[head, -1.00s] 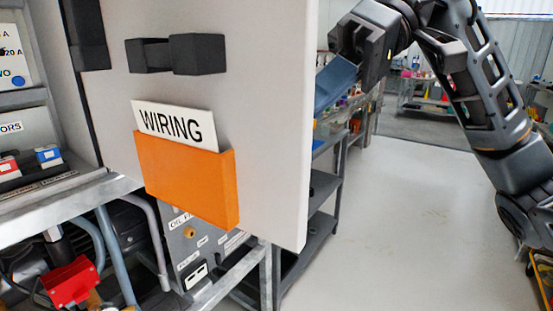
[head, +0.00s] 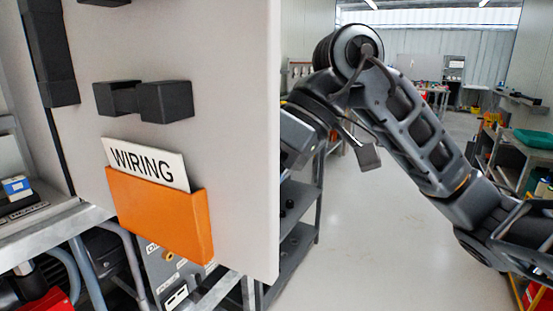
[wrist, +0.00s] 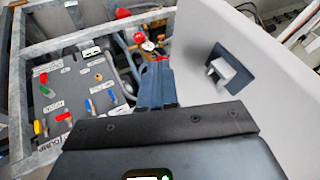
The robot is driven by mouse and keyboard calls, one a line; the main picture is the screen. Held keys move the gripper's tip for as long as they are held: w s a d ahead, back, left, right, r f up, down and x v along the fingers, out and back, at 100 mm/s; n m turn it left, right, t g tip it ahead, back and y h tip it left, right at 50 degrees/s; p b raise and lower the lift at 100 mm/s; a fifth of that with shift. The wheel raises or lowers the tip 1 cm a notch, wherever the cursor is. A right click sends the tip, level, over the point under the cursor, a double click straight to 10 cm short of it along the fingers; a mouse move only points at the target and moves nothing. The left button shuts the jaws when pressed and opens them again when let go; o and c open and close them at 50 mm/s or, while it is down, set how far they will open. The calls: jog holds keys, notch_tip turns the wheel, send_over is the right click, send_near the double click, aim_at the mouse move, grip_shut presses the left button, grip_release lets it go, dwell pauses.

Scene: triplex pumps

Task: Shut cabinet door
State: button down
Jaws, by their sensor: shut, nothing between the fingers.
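The cabinet door (head: 235,120) is a white panel standing open on the left of the head view. Its inner face shows a black latch block (head: 143,100), an orange pocket (head: 160,215) and a WIRING card (head: 147,163). In the wrist view the door (wrist: 275,105) fills the right side, with its handle (wrist: 231,71) on a dark plate. My gripper (wrist: 157,68) shows its blue fingers together and empty, just left of the door's face. I cannot tell whether they touch it. In the head view the door hides the gripper, with my arm reaching behind the door's right edge.
A grey shelf frame (head: 300,238) stands behind the door. A labelled panel with colored knobs (wrist: 75,95) lies left of the gripper in the wrist view. The floor (head: 385,245) to the right is clear. A workbench (head: 525,150) stands at the far right.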

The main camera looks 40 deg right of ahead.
jog(key=shift+s+a+p, duration=0.2)
jog(key=shift+s+a, duration=0.05)
jog(key=shift+a, duration=0.35)
jog(key=shift+s+a+p, duration=0.15)
jog(key=shift+s+a, duration=0.1)
jog(key=shift+a, duration=0.35)
jog(key=shift+a+b, duration=0.1)
jog(key=shift+b, duration=0.3)
